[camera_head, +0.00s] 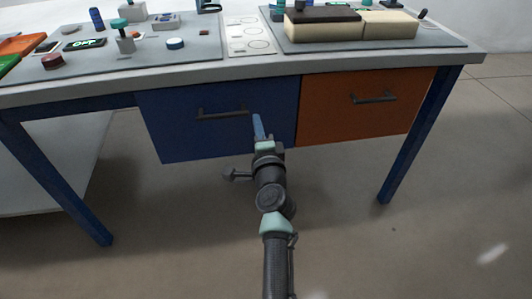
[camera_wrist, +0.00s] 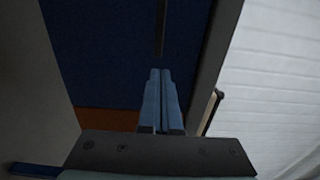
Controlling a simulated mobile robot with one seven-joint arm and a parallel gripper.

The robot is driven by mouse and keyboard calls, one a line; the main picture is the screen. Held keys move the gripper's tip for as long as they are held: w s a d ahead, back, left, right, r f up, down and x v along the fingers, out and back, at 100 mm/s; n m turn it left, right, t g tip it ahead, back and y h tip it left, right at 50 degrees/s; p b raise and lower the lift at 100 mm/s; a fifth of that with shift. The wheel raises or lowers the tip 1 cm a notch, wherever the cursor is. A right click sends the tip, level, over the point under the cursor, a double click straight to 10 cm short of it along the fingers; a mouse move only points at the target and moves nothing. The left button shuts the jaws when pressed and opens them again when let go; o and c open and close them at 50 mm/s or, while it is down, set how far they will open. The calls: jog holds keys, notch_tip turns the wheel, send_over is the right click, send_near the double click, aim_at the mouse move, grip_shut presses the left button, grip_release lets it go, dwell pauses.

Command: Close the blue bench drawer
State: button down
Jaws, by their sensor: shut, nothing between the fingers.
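The blue bench drawer (camera_head: 175,125) is at the left under the worktop. Its front looks about level with the orange drawer front beside it, with no clear gap showing. A dark bar handle (camera_head: 222,115) is on its upper part. My gripper (camera_head: 257,122) is shut and empty, its blue fingers in front of the blue drawer, just right of the handle. In the wrist view the closed fingers (camera_wrist: 160,92) point at the blue front (camera_wrist: 105,45), with the dark handle (camera_wrist: 161,28) beyond their tips. I cannot tell whether the fingertips touch the front.
The orange drawer (camera_head: 350,115) with its own handle is on the right. The worktop (camera_head: 270,68) above carries several small objects and a foam-like block (camera_head: 350,25). Blue bench legs (camera_head: 415,140) stand at both sides. The floor in front is clear.

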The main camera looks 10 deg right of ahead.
jog(key=s+p, duration=0.2)
jog(key=s, duration=0.5)
jog(key=s+a+r+n+t+y, duration=0.15)
jog(key=r+n, duration=0.25)
jog(key=r, duration=0.6)
jog(key=s+a+r+n+t+y, duration=0.1)
jog(key=a+r+n, duration=0.25)
jog(key=r, duration=0.65)
jog(key=s+a+r+n+t+y, duration=0.1)
jog(key=s+a+r+n+t, duration=0.1)
jog(key=r+n, duration=0.5)
jog(key=s+a+r+n+t+h, duration=0.1)
jog(key=s+r+n+t+h, duration=0.1)
jog(key=s+r, duration=0.8)
jog(key=s+r+n+t+h, duration=0.25)
jog(key=s+r, duration=0.45)
jog(key=r, duration=0.5)
notch_tip(320, 180, up, 34)
jog(key=m+y+p, duration=0.1)
jog(key=p, duration=3.2)
jog(key=shift+p, duration=0.3)
jog(key=shift+f, duration=0.1)
